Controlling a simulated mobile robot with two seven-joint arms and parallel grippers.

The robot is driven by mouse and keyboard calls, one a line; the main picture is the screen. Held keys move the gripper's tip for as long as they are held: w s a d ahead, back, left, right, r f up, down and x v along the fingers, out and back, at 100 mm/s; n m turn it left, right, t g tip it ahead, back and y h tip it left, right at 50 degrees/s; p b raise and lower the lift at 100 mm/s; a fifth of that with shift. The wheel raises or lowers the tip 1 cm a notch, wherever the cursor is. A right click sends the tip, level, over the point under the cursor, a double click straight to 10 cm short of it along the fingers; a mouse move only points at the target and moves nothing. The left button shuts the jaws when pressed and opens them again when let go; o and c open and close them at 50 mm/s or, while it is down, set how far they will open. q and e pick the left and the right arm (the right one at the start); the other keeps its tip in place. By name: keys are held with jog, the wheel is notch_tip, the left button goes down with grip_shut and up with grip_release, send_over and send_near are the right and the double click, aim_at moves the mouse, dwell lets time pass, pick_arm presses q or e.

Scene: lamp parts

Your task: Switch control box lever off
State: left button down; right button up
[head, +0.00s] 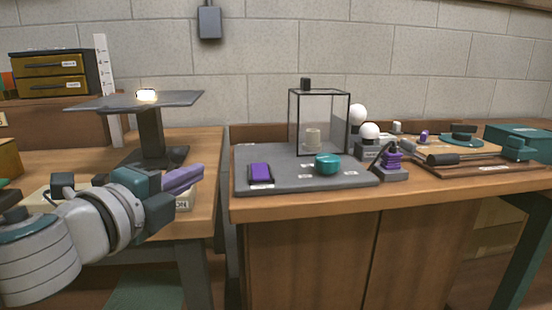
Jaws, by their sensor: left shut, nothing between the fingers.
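The fingers are over the left table's right part. A cream block (184,203) with dark lettering ending in "ON" shows just below the fingers and is partly hidden by my gripper. I cannot tell whether it belongs to the control box. No lever shows clearly, and its position cannot be read. I cannot tell whether fingers and block touch. My right gripper is not in view.
A lit lamp (146,95) with a flat dark top stands behind my left gripper. Right of a gap, a grey mat (285,178) bears a purple block (260,173), a teal round part (328,164) and a glass case (320,110). A grey box (209,22) hangs on the wall.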

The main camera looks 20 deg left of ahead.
aim_at(182, 161)
pick_arm(q)
jog(key=w, duration=0.4)
jog(key=shift+w+a+f+b, duration=0.15)
jog(key=shift+w+f+b, duration=0.1)
jog(key=shift+w+b, duration=0.1)
jog(key=shift+w+a+r, duration=0.1)
jog(key=shift+w+a, duration=0.05)
jog(key=shift+a, duration=0.2)
jog(key=shift+s+a+r, duration=0.15)
jog(key=shift+s+a, duration=0.25)
jog(key=shift+a, duration=0.35)
jog(key=shift+s+a+r, duration=0.15)
jog(key=shift+s+a, duration=0.2)
jog(key=shift+a, duration=0.35)
jog(key=shift+s+a+r+n+b, duration=0.1)
jog(key=shift+a+n+b, duration=0.05)
jog(key=shift+n+b, duration=0.2)
